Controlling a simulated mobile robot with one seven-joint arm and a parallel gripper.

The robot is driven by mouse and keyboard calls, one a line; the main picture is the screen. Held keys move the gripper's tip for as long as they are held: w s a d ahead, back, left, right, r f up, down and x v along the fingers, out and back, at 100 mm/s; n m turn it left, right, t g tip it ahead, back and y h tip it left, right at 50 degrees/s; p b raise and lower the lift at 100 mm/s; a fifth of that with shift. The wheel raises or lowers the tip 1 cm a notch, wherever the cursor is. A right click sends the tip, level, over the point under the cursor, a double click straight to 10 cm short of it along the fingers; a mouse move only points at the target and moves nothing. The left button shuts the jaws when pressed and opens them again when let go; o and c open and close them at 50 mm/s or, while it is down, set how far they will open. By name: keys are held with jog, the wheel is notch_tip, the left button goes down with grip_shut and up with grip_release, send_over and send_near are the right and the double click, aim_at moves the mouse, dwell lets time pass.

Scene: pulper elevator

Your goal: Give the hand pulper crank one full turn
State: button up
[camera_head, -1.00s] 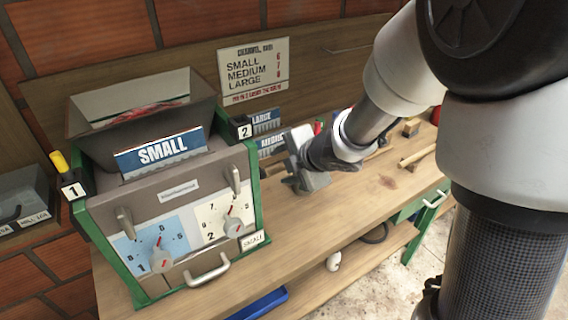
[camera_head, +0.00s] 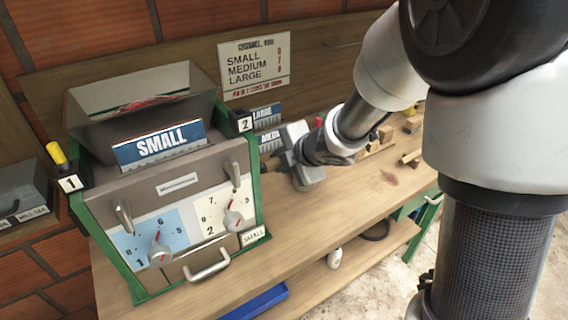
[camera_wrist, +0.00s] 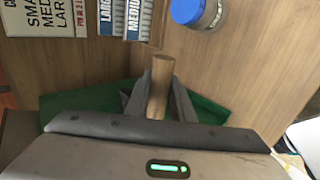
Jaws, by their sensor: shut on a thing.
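The hand pulper (camera_head: 170,190) is a grey-faced machine in a green frame with a hopper on top and a "SMALL" plate across it. It stands at the left of the workbench. My gripper (camera_head: 283,161) is at the pulper's right side, close to the green frame. In the wrist view my gripper (camera_wrist: 160,100) is shut on the wooden crank handle (camera_wrist: 161,75), a pale round grip that stands between the two fingers. The rest of the crank is hidden behind my gripper and the frame.
A channel sign (camera_head: 254,68) hangs on the back board. "LARGE" and "MEDIUM" plates (camera_head: 266,115) stand behind my gripper. A jar with a blue lid (camera_wrist: 198,12) is on the bench. Wooden blocks (camera_head: 385,133) lie to the right. The bench front is clear.

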jog(key=f+b, duration=0.3)
jog(key=shift+w+a+f, duration=0.2)
jog(key=shift+w+f, duration=0.15)
dwell(0.3)
jog(key=b+x, duration=0.2)
jog(key=x, duration=0.1)
jog(key=shift+f+b, duration=0.35)
